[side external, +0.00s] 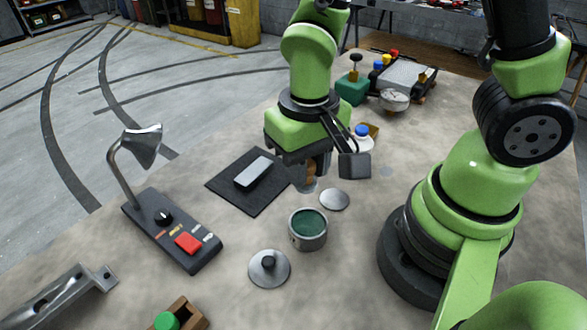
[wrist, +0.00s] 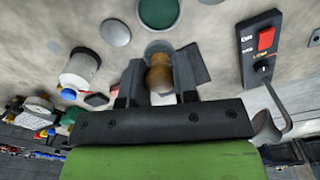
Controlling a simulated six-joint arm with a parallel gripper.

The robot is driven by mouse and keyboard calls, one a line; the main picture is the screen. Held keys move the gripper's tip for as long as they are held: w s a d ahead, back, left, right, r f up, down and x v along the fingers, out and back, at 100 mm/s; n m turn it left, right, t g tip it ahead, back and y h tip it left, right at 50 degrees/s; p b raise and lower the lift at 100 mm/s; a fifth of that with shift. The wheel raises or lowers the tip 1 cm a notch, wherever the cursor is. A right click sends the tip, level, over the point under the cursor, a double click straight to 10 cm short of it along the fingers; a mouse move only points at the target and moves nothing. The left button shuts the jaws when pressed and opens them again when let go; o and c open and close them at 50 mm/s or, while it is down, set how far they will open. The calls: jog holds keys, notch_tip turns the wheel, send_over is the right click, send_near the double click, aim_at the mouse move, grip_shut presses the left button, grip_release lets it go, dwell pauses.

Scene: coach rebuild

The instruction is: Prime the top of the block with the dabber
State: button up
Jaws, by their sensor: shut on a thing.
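The pale grey block (side external: 254,172) lies on a black mat (side external: 222,182), left of my gripper (side external: 312,172) in the side view. My gripper is shut on the dabber, whose brown wooden handle (side external: 311,173) shows between the fingers. In the wrist view the handle (wrist: 160,76) also shows between my fingers (wrist: 158,84). A grey round rim shows at the dabber's lower end; I cannot tell whether it touches it. An open tin of dark green primer (side external: 308,224) stands in front of my gripper and shows at the top of the wrist view (wrist: 158,12).
A flat grey disc (side external: 334,199) and a knobbed lid (side external: 268,268) lie near the tin. A lamp on a control box (side external: 172,230) stands left of the mat. A white bottle with a blue cap (side external: 362,138) stands behind my gripper. Bare table lies left of the tin.

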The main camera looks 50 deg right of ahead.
jog(key=w+d+r+n, duration=0.4)
jog(key=w+d+r, duration=0.1)
jog(key=w+d, duration=0.2)
jog(key=shift+m, duration=0.3)
jog(key=shift+w+d+f, duration=0.35)
jog(key=shift+w+f, duration=1.15)
jog(key=shift+f, duration=0.55)
jog(key=shift+w+d+f, duration=0.3)
jog(key=shift+w+f, duration=1.15)
jog(key=shift+f, duration=0.6)
jog(key=shift+w+d+f, duration=0.35)
jog(key=shift+w+f, duration=1.15)
jog(key=shift+f, duration=0.55)
jog(key=shift+a+f, duration=0.1)
jog(key=shift+f, duration=0.7)
jog(key=shift+a, duration=0.85)
jog(key=shift+s+a+f, duration=0.1)
jog(key=shift+s+a, duration=0.05)
jog(key=shift+a, duration=2.9)
jog(key=shift+w+d, duration=0.2)
jog(key=shift+d, duration=3.85)
notch_tip(320, 180, up, 8)
